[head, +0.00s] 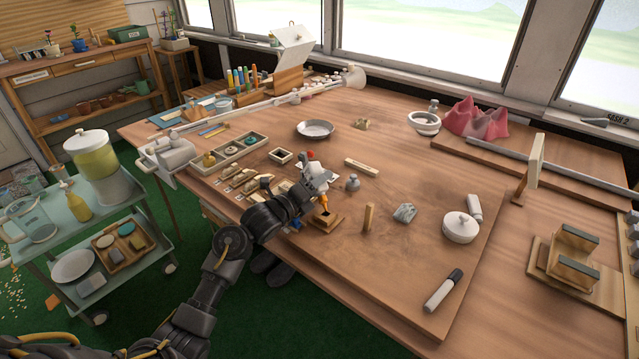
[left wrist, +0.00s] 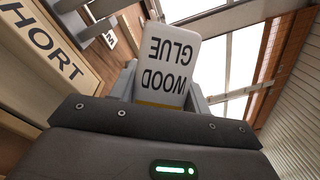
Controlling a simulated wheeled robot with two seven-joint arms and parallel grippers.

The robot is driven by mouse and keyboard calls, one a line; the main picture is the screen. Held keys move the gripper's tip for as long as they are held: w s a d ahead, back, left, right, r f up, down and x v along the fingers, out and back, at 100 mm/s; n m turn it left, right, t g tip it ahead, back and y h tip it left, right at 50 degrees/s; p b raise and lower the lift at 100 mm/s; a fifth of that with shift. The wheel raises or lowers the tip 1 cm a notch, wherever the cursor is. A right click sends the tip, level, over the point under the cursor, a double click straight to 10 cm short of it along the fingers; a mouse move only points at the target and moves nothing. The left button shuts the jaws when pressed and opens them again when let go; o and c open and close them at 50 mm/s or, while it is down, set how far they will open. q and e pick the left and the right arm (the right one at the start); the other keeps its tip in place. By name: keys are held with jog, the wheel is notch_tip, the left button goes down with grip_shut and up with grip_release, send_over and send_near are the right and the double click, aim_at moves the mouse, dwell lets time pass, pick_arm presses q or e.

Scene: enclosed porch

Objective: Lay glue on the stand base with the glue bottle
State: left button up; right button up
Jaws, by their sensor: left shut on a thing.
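My left gripper (head: 309,186) is shut on the glue bottle (head: 318,172), a white bottle with an orange nozzle. The bottle is held upside down, nozzle pointing down over the stand base (head: 334,224). The stand base is a small square wooden block with a dark patch on top, near the front edge of the work board. I cannot tell whether the nozzle touches it. In the left wrist view the bottle (left wrist: 168,68) shows its "WOOD GLUE" label inverted between the fingers. My right gripper is not in view.
A small upright wooden block (head: 369,217), a grey weight (head: 352,183) and a grey stone-like piece (head: 405,213) stand right of the base. A compartment tray (head: 240,171) and small wooden pieces lie to the left. A marker (head: 443,291) lies front right; the board's middle is mostly clear.

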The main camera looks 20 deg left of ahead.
pick_arm(q)
jog(key=shift+s+f+g, duration=0.1)
jog(key=shift+f+g, duration=0.2)
jog(key=shift+f, duration=0.45)
jog(key=shift+r+p, duration=0.85)
jog(key=shift+r, duration=0.1)
jog(key=shift+a+r, duration=0.15)
jog(key=shift+r, duration=0.3)
jog(key=shift+r+p, duration=2)
jog(key=shift+r, duration=0.75)
